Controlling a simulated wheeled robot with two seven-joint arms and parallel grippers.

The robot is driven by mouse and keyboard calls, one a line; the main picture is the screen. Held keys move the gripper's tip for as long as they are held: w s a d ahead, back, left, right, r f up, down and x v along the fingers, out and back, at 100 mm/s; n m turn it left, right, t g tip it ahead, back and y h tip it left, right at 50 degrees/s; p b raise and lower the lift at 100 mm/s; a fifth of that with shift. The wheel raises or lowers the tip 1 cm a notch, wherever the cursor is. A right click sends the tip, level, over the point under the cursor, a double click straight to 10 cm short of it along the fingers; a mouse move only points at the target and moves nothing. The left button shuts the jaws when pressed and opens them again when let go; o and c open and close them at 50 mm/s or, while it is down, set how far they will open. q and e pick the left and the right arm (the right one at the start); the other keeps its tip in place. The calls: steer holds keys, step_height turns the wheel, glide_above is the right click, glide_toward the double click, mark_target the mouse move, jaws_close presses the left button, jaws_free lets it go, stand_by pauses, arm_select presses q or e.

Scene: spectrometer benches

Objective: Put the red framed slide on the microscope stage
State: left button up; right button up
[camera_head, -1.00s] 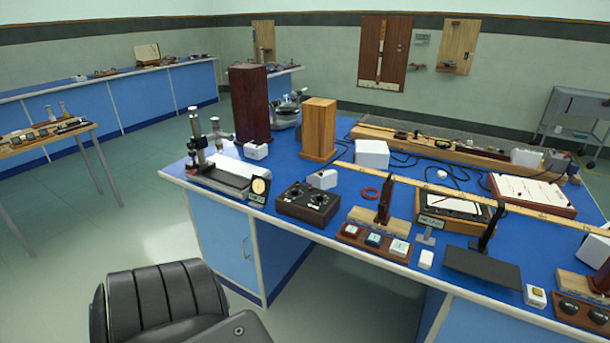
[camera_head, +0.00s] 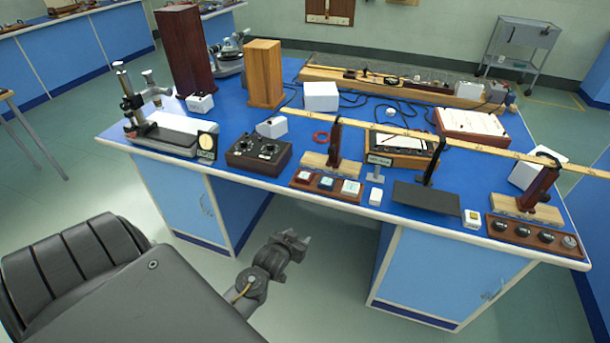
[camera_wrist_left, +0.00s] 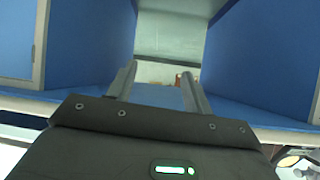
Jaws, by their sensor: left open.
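The red framed slide (camera_head: 303,177) lies at the left end of a wooden slide tray (camera_head: 330,192) near the bench's front edge, beside two other framed slides. The microscope (camera_head: 127,92) stands at the bench's left end, with a pale flat stage (camera_head: 176,127) beside its upright column. My left gripper (camera_head: 298,240) is in front of the bench, below the bench top and apart from the slide. Its two fingers are apart and empty in the left wrist view (camera_wrist_left: 158,75), facing the gap between blue cabinets. My right gripper is not in view.
The blue bench top (camera_head: 240,115) is crowded. Tall wooden blocks (camera_head: 264,75) rise behind.

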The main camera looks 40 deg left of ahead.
arm_select(q)
steer(key=w+a+r+n+t+y, duration=0.1)
steer(key=a+r, duration=0.1)
steer(key=r, duration=0.7)
steer(key=w+a+r+n+t+y, duration=0.1)
steer(key=a+r+t, duration=0.1)
steer(key=r, duration=0.6)
glide_toward(304, 176)
steer(key=shift+w+a+f+m+p, duration=0.1)
steer(key=shift+w+a+m+p, duration=0.1)
steer(key=shift+w, duration=0.4)
steer(key=shift+w+a+f+m+p, duration=0.1)
steer(key=shift+w+a+p, duration=0.15)
steer(key=shift+w, duration=0.3)
steer(key=shift+w+a+f, duration=0.1)
steer(key=shift+w+a, duration=0.05)
steer(key=shift+w, duration=0.15)
steer(key=shift+w+a, duration=0.15)
steer(key=shift+w, duration=0.15)
steer(key=x, duration=0.2)
steer(key=p+x, duration=0.1)
steer(key=x, duration=0.1)
steer(key=shift+w+f, duration=0.2)
steer(key=shift+f, duration=0.1)
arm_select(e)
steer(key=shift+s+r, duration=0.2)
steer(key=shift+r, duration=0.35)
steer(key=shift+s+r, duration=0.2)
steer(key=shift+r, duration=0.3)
